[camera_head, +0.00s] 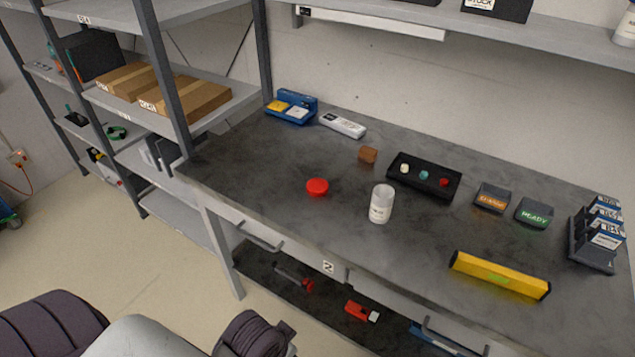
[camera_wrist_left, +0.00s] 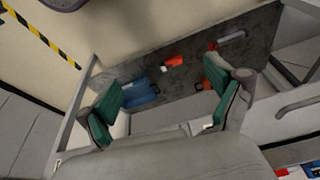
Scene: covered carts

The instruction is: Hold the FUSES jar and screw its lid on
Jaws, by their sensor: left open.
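A white, translucent jar (camera_head: 381,204) with a label stands upright on the grey workbench (camera_head: 270,165); the label is too small to read. A red round lid (camera_head: 317,187) lies on the bench to the left of the jar, apart from it. My left gripper (camera_wrist_left: 170,105) is open and empty in the left wrist view, with its green-padded fingers spread above the floor and a lower shelf. In the head view, parts of my arms show at the bottom left, but no gripper fingers. My right gripper is not in view.
The front left of the bench is clear. Shelves (camera_head: 150,90) stand at the left.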

